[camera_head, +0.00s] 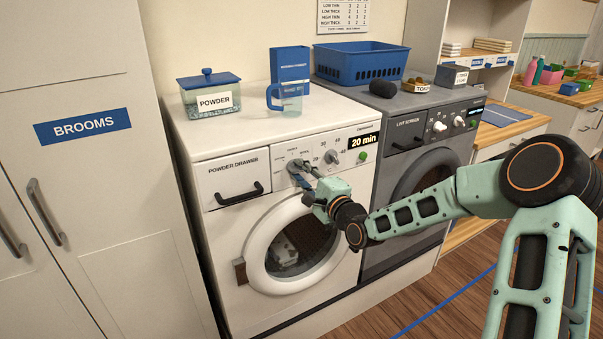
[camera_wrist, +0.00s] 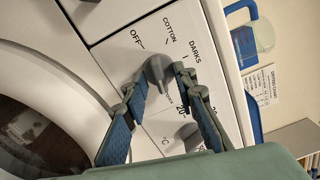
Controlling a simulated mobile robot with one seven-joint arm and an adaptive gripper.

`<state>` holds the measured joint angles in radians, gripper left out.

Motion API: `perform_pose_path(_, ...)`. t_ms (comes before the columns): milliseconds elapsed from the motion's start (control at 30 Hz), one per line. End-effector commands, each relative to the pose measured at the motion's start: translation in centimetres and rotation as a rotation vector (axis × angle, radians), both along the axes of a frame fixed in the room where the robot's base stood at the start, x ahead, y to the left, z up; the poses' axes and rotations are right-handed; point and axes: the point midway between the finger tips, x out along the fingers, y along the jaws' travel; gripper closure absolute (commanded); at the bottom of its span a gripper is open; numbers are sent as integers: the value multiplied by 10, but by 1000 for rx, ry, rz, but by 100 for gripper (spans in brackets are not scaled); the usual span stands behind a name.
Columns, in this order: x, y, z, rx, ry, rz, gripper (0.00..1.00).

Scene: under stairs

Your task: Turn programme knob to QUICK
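The grey programme knob (camera_wrist: 157,71) is on the white washing machine's panel, with OFF, COTTON and DARKS printed around it in the wrist view. Another label beside it is partly covered by my right finger. My gripper (camera_wrist: 160,76) has its two blue-padded fingers on either side of the knob, with a small gap visible on the right; contact on the left is unclear. In the head view my gripper (camera_head: 304,176) is at the front of the white washing machine (camera_head: 222,238), and its fingers partly cover the knob (camera_head: 293,165).
A temperature knob (camera_wrist: 188,131) is just below the fingers in the wrist view. The display (camera_head: 363,141) reads 20 min. The powder drawer (camera_head: 233,172) is left of the knob. A powder box (camera_head: 208,94) and blue jug (camera_head: 286,97) stand on top. A grey machine (camera_head: 405,120) adjoins on the right.

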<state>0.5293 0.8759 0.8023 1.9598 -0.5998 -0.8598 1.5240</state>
Motion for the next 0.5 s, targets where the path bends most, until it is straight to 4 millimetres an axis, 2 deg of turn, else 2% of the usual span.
perform_pose_path(300, -3, -3, 0, -1, 0, -1, 74)
perform_pose_path(500, -25, -19, 0, -2, 1, -3, 74)
